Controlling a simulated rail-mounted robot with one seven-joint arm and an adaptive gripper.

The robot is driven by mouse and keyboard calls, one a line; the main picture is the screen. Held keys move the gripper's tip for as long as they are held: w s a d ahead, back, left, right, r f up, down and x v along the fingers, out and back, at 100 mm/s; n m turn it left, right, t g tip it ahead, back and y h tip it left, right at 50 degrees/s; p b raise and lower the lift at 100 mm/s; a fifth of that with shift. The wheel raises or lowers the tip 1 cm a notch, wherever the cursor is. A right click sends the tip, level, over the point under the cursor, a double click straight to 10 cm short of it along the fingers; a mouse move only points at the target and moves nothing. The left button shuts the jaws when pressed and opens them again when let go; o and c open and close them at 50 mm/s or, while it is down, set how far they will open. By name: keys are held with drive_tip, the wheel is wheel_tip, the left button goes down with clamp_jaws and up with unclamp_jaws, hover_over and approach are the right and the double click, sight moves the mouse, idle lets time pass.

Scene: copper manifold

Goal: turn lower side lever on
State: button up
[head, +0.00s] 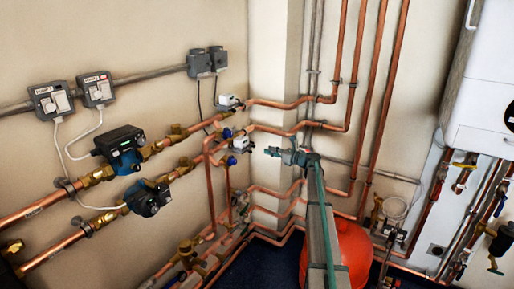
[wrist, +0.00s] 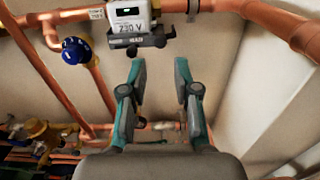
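A white actuator box marked 230 V (wrist: 128,14) sits on a copper pipe at the top of the wrist view. A dark grey base (wrist: 142,42) with a short arm sticking out to the right is under it; I cannot tell whether that arm is the side lever. In the head view, the lower white actuator (head: 240,144) is just left of my gripper (head: 270,151), with another white actuator (head: 229,102) above it. In the wrist view my gripper (wrist: 160,66) is open and empty, its fingertips below and right of the box, apart from it.
A blue round knob (wrist: 75,51) is left of the fingers in the wrist view. Copper pipes run along the wall and vertically beside it. A red vessel (head: 352,250) stands low behind my arm. Bare wall is behind the fingers.

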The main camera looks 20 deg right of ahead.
sight(255, 146)
drive_tip(key=p+x, duration=0.1)
drive_tip(key=x, duration=0.7)
drive_tip(key=shift+w+f+p, duration=0.1)
drive_tip(key=shift+p, duration=0.2)
drive_tip(key=shift+c, duration=0.2)
clamp_jaws()
